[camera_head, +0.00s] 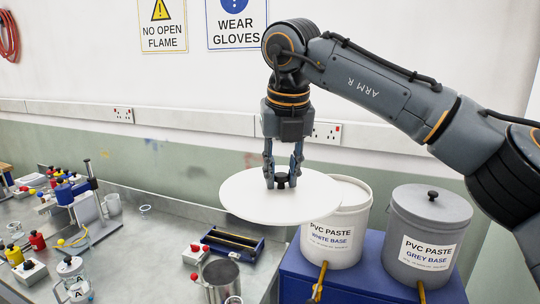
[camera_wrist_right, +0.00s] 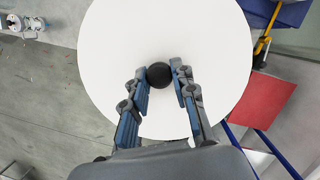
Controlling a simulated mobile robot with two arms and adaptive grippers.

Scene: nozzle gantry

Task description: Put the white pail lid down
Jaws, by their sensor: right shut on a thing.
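The white pail lid (camera_head: 245,198) is a flat round disc with a black knob (camera_wrist_right: 158,75) at its centre. My right gripper (camera_head: 282,180) is shut on the knob and holds the lid roughly level. In the head view the lid overlaps the front left of the white pail (camera_head: 345,215), labelled PVC PASTE WHITE BASE, and hides part of its rim. The pail's far rim shows uncovered, so it looks open. In the right wrist view the lid (camera_wrist_right: 110,50) fills the middle, with a finger on each side of the knob. My left gripper is not in view.
The grey pail (camera_head: 430,235), with its own lid and knob, stands right of the white pail on a blue stand (camera_head: 345,285). Both have orange-handled taps. A metal bench (camera_head: 150,250) at left holds a blue tray (camera_head: 232,243), a metal pot (camera_head: 222,280) and several small bottles.

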